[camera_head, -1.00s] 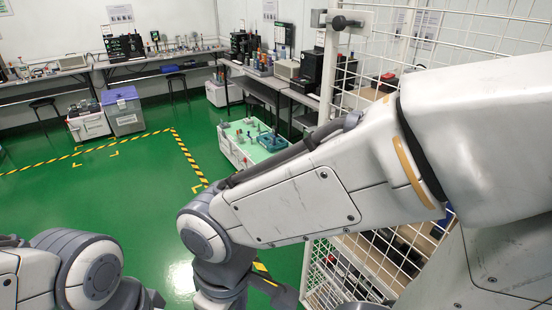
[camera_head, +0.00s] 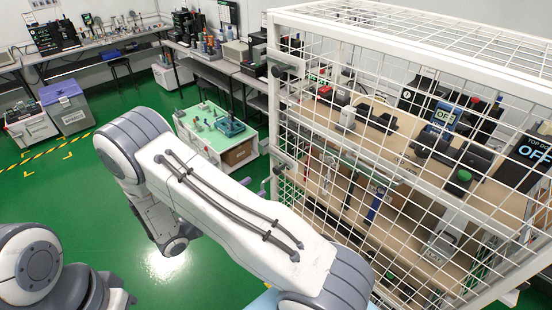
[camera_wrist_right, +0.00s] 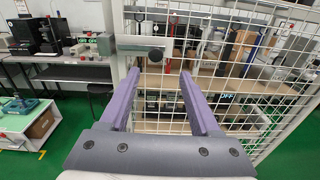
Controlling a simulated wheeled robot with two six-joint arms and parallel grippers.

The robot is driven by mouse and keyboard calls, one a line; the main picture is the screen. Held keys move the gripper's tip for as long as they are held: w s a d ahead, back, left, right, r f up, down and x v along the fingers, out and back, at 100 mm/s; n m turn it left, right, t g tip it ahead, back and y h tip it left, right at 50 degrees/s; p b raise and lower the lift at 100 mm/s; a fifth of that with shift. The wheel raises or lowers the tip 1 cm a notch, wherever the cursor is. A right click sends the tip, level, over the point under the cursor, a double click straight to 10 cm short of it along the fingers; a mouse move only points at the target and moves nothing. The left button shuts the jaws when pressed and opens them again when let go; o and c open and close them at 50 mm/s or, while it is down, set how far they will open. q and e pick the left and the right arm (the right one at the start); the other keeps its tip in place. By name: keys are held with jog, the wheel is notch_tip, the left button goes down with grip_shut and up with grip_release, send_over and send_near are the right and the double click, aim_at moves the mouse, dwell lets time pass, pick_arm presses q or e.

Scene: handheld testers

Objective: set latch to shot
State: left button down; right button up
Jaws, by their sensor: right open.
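A latch with a dark round knob (camera_head: 283,70) sits high on the left post of the white mesh cage (camera_head: 420,45). A second dark knob (camera_head: 281,167) shows lower on the same post. In the right wrist view a dark knob (camera_wrist_right: 155,54) on a pale plate (camera_wrist_right: 132,43) lies beyond and between my fingertips; I cannot tell which of the two it is. My right gripper (camera_wrist_right: 158,73) is open with two purple fingers and nothing between them. In the head view its tip (camera_head: 264,184) shows partly behind my right arm. My left gripper is out of view.
Behind the mesh are shelves with several testers (camera_head: 440,115), some reading OFF. A low white cart (camera_head: 215,135) with a green top stands left of the cage. Benches (camera_head: 110,40) line the back wall. Green floor (camera_head: 55,190) is open at left.

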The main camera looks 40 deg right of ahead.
aim_at(275, 172)
jog(key=d+p, duration=0.1)
jog(key=d, duration=0.2)
jog(key=d+p, duration=0.2)
jog(key=d, duration=0.1)
jog(key=w+d+p, duration=0.1)
jog(key=d, duration=0.2)
jog(key=shift+d+p, duration=0.25)
jog(key=shift+p, duration=0.1)
jog(key=shift+w+d+f, duration=0.1)
jog(key=shift+w+d, duration=0.05)
jog(key=shift+d, duration=0.5)
grip_shut()
dwell(0.4)
